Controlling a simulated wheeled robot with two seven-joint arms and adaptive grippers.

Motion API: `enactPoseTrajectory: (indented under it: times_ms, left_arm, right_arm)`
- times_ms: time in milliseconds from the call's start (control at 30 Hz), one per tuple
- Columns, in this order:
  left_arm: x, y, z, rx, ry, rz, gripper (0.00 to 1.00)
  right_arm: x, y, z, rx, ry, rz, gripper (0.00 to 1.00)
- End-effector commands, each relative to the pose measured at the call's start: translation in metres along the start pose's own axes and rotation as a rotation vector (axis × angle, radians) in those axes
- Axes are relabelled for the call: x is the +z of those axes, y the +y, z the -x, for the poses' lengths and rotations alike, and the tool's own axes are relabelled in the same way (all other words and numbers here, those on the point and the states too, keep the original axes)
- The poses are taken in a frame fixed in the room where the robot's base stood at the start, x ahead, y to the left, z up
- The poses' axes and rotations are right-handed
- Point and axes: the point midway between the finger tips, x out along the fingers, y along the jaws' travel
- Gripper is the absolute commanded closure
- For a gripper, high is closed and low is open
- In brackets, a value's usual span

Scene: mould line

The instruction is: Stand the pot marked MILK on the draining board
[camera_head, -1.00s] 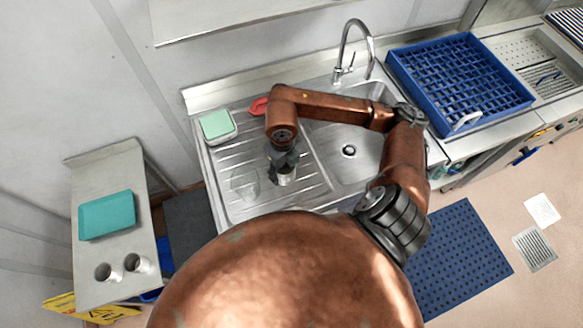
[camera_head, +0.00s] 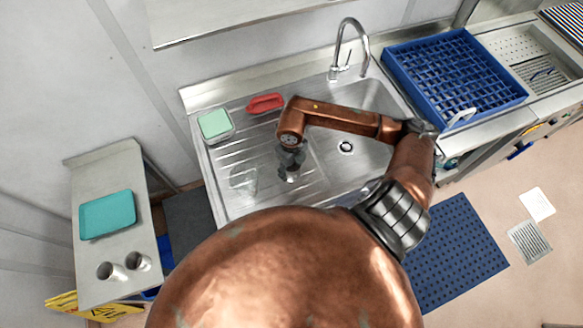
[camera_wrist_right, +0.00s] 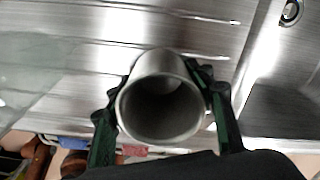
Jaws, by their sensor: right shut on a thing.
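My right gripper (camera_head: 290,160) is over the draining board (camera_head: 232,146), to the left of the sink bowl. It is shut on a steel pot (camera_wrist_right: 160,110), a plain open-topped cylinder. The wrist view shows a finger on each side of the pot and its empty-looking inside. In the head view the gripper mostly covers the pot. No MILK marking is readable, and I cannot tell whether the pot's base touches the board. Two similar steel pots (camera_head: 111,271) (camera_head: 138,261) are on the side table at the left. My left gripper is not in view.
A clear glass (camera_head: 243,181) stands on the board just left of the gripper. A green-lidded tub (camera_head: 215,124) and a red object (camera_head: 265,103) are at the back. The tap (camera_head: 346,50) rises behind the sink bowl (camera_head: 345,165). A blue rack (camera_head: 455,75) is at right.

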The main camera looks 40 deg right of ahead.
Motion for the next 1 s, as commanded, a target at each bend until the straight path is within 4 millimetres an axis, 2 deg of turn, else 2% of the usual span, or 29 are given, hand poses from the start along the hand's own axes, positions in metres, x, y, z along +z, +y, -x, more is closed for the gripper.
enactPoseTrajectory:
  times_ms: [167, 200, 400, 767, 867, 1000]
  left_arm:
    - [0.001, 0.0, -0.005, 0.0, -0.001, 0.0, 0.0]
    - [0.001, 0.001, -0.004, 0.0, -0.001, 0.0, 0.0]
    - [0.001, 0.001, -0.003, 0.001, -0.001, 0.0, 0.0]
    - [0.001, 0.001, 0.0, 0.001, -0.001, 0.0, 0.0]
    - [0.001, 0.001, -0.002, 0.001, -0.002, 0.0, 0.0]
    - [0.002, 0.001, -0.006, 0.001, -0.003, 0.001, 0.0]
  right_arm:
    - [0.0, 0.0, -0.004, 0.0, 0.0, 0.001, 0.79]
    - [0.0, 0.0, -0.003, 0.0, 0.0, 0.0, 0.48]
    - [0.0, 0.0, -0.003, 0.0, 0.0, 0.0, 0.34]
    - [0.0, 0.0, 0.001, 0.0, 0.001, 0.0, 0.33]
    - [0.001, 0.0, 0.011, 0.0, -0.002, 0.002, 0.33]
    - [0.002, 0.0, 0.037, -0.002, -0.004, 0.002, 0.33]
